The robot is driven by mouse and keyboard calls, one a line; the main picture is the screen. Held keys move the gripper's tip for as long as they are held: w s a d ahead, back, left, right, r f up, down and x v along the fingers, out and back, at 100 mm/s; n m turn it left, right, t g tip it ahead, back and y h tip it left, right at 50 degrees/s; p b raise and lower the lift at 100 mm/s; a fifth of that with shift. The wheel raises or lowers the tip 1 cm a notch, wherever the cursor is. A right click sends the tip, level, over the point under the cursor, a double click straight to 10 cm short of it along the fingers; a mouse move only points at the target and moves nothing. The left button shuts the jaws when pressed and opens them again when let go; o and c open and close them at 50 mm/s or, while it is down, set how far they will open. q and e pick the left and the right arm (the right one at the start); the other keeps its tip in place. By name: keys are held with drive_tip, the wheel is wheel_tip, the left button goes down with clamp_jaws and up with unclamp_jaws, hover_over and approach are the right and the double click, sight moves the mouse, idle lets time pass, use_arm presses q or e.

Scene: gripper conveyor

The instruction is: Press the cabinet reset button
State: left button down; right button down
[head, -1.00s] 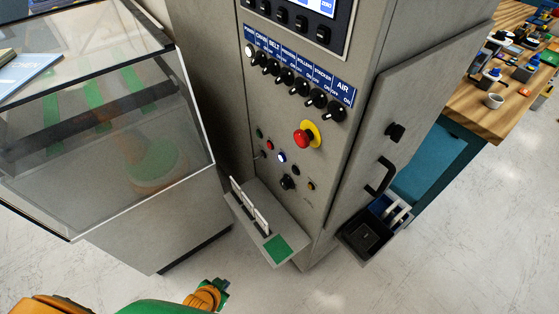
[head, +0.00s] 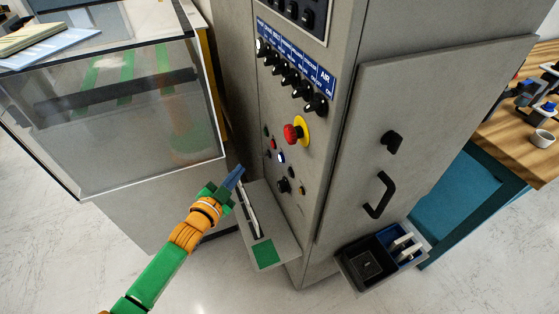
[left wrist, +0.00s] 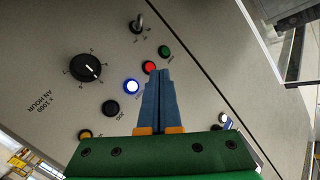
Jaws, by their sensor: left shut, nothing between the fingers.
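The grey control cabinet (head: 345,110) stands at the middle of the head view. Its front has a small cluster of buttons. One is a lit blue-white button (head: 281,158), which also shows in the left wrist view (left wrist: 132,87); its label is not readable. In the wrist view a red button (left wrist: 149,67) and a green button (left wrist: 165,51) sit up and to the right of it, a black button (left wrist: 110,108) below left. My left gripper (head: 239,172) is shut and empty, left of the cluster. Its blue fingers (left wrist: 158,74) point towards the panel, tips overlapping the red button's lower edge; contact cannot be told.
A red mushroom button (head: 292,133) on a yellow plate sits above the cluster, below a row of black switches (head: 290,80). A small shelf (head: 285,250) juts out below. A glass-sided case (head: 140,150) stands left. A black dial (left wrist: 85,68) is near the buttons.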

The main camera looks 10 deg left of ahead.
sight(281, 158)
use_arm(q)
drive_tip(key=shift+a+f, duration=0.1)
drive_tip(key=shift+w, duration=0.15)
drive_tip(key=w+d+b, duration=0.3)
drive_tip(key=w+d, duration=0.1)
drive_tip(key=d, duration=0.3)
drive_tip(key=shift+w+d, duration=0.2)
drive_tip(key=shift+w, duration=0.15)
idle(0.8)
drive_tip(key=shift+d, duration=0.1)
idle(0.9)
drive_tip(key=shift+w+d, duration=0.25)
